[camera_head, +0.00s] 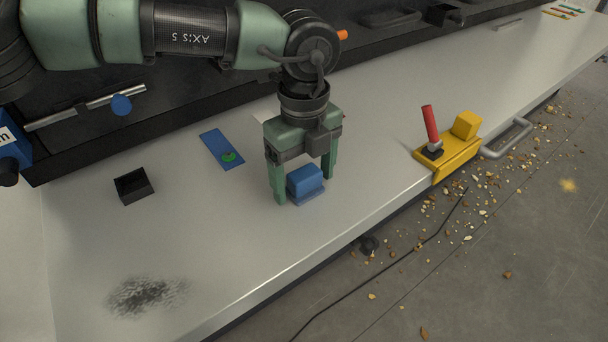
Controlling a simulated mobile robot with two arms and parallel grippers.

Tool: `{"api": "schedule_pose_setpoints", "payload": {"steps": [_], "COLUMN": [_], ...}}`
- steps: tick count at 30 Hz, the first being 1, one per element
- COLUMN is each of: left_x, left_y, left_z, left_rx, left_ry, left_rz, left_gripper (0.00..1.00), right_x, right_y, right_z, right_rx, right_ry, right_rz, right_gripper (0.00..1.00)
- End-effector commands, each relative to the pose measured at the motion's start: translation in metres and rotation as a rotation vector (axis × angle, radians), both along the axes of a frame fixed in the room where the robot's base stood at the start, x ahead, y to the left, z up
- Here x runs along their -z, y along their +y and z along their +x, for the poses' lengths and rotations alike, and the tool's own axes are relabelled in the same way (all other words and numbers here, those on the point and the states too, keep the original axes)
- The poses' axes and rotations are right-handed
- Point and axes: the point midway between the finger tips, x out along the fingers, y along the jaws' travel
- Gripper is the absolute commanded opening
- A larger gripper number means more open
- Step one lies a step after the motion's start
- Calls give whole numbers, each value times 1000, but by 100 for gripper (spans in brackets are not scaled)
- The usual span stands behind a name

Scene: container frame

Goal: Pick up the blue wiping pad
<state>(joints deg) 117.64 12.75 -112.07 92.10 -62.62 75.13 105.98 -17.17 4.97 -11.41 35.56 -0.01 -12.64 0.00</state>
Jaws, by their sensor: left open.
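The blue wiping pad (306,184) is a small blue block on a flat base, standing on the pale worktop near its front edge. My left gripper (304,188) points down over the pad, with one green finger to its left and the other to its right, partly behind it. The fingers are apart, and I see a gap between the left finger and the pad. Whether the right finger touches the pad I cannot tell. My right gripper is not in the view.
A blue card with a green spot (214,143) lies left of the gripper. A black open box (133,186) and a dark smudge (146,295) are further left. A yellow fixture with a red lever (457,160) stands at the right front edge. Debris litters the floor.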

Motion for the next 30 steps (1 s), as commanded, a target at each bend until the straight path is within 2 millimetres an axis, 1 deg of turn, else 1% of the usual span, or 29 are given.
{"api": "schedule_pose_setpoints", "payload": {"steps": [2,5,8,9,11,12,13,19,23,26,30], "left_x": [1,1,1,1,1,1,0,0,-4,-11,-33], "left_y": [0,0,0,0,0,0,0,0,0,0,-1], "left_z": [0,0,0,0,0,0,0,0,0,1,1], "left_rx": [0,0,0,0,0,0,0,0,0,-1,-2], "left_ry": [0,0,0,0,0,0,0,0,-1,-1,-3], "left_rz": [0,0,0,0,0,0,0,0,-1,0,-1], "left_gripper": [80,80,55,44,27,16,13,13,13,13,13], "right_x": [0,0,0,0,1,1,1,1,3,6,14], "right_y": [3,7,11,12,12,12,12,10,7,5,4], "right_z": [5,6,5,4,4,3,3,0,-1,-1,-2], "right_rx": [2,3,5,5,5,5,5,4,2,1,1], "right_ry": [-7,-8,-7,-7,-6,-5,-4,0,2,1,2], "right_rz": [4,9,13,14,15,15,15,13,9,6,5], "right_gripper": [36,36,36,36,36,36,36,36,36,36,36]}}
